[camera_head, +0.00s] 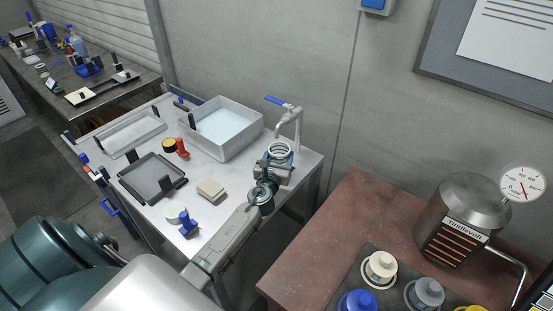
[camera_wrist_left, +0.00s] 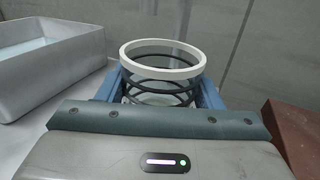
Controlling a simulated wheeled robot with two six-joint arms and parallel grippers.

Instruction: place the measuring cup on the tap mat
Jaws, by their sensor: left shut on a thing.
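The measuring cup (camera_head: 280,149) is a clear cup with a white rim and dark rings. It is upright at the right end of the pale table, below the tap (camera_head: 291,118). My left gripper (camera_head: 277,160) is shut on the cup. In the left wrist view the cup (camera_wrist_left: 162,70) stands between the blue fingers of the left gripper (camera_wrist_left: 160,95). The tap mat cannot be made out; my gripper and the cup cover the spot under the tap. I cannot tell whether the cup's base touches anything. My right gripper is not in view.
A white basin of water (camera_head: 235,142) stands left of the tap; it also shows in the left wrist view (camera_wrist_left: 75,75). A dark tray (camera_head: 152,177), sponge (camera_head: 210,190) and blue stamp-like object (camera_head: 188,222) lie nearer. A brown table (camera_head: 330,225) with a metal boiler (camera_head: 465,205) is right.

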